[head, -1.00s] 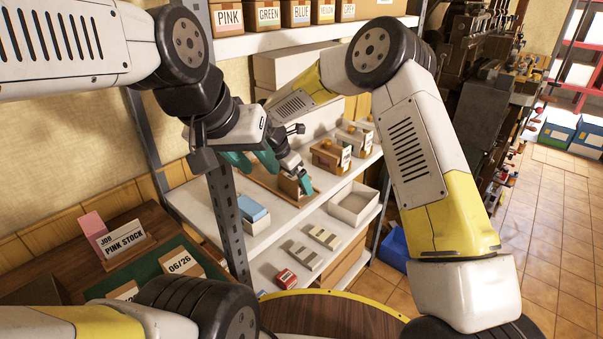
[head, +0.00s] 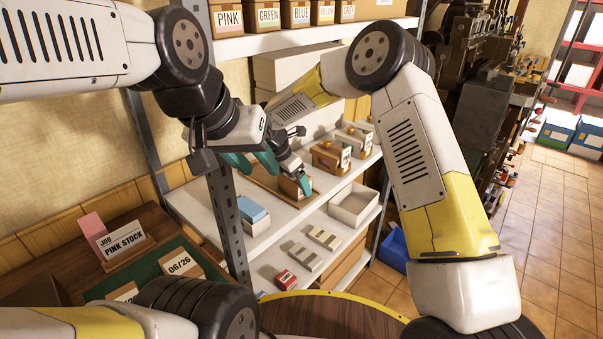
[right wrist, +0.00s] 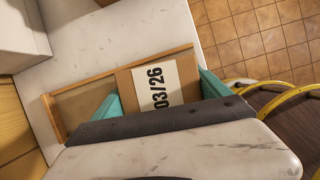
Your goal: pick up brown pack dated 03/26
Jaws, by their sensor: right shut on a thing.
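The brown pack (right wrist: 158,88) with a white label reading 03/26 stands between the teal fingers of my right gripper (right wrist: 160,98) in the right wrist view. The gripper is shut on it. A wooden tray (right wrist: 48,112) lies around or under the pack; the part left of the pack is empty. My left gripper (head: 252,161) hangs empty in front of the shelf, its teal fingers apart.
Wooden holders (head: 325,157) stand farther along the shelf, near an open white box (head: 353,204). A grey post (head: 228,220) rises in front.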

